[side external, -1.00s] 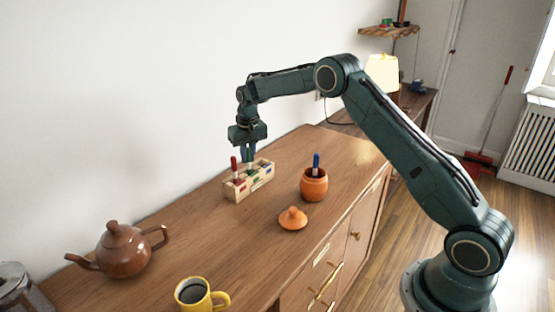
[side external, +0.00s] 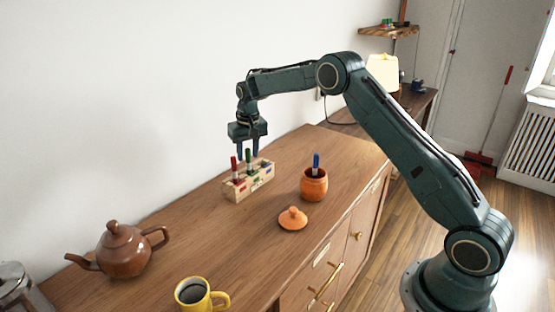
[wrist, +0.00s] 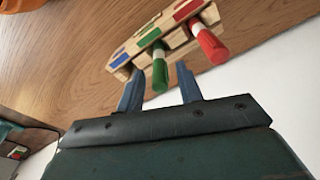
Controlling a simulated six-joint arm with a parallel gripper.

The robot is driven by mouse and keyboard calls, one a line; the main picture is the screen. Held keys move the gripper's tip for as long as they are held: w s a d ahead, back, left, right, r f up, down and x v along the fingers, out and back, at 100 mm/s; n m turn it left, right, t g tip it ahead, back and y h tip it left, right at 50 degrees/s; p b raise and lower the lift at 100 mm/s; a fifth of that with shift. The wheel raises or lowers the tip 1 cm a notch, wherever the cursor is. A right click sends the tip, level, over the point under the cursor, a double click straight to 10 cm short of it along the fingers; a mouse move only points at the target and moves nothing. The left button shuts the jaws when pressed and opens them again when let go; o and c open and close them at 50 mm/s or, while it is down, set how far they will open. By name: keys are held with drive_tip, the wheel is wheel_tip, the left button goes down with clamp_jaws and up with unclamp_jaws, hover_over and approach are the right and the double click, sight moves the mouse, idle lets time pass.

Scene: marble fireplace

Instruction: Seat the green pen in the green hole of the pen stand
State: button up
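The wooden pen stand (side external: 238,192) sits on the cabinet top, with red, green and blue marks that also show in the wrist view (wrist: 174,44). The green pen (side external: 248,158) stands upright in the middle, green-marked place of the stand; it shows in the wrist view (wrist: 160,70). A red pen (side external: 234,166) stands in the red-marked place, also in the wrist view (wrist: 212,45). My gripper (side external: 248,153) is above the stand with its fingers apart. In the wrist view the fingers (wrist: 160,86) are on either side of the green pen with gaps, not touching it.
A blue pen (side external: 316,160) stands in an orange pot (side external: 314,186) right of the stand. The orange lid (side external: 293,218) lies in front. A brown teapot (side external: 122,248) and yellow mug (side external: 196,294) are nearer the camera. The white wall is close behind the stand.

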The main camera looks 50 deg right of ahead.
wheel_tip(320, 180, up, 11)
drive_tip(key=s, duration=0.1)
drive_tip(key=shift+a, duration=0.25)
drive_tip(key=shift+s, duration=0.1)
idle(0.6)
drive_tip(key=s+a+r+n+t, duration=0.1)
drive_tip(key=s+a+r, duration=0.3)
drive_tip(key=s+r, duration=0.4)
drive_tip(key=s+a+r+n+t, duration=0.1)
drive_tip(key=s+a+r, duration=0.2)
drive_tip(key=s+r, duration=0.55)
drive_tip(key=s+a+f, duration=0.1)
drive_tip(key=s+f, duration=0.2)
drive_tip(key=s, duration=0.5)
drive_tip(key=s+a+f+n+t, duration=0.1)
drive_tip(key=s+a+f, duration=0.1)
drive_tip(key=s, duration=0.7)
drive_tip(key=s+a+f+n+t, duration=0.1)
drive_tip(key=s+f, duration=0.2)
drive_tip(key=s, duration=0.6)
drive_tip(key=shift+a+f+y, duration=0.25)
drive_tip(key=shift+f+y, duration=0.05)
drive_tip(key=shift+f, duration=0.05)
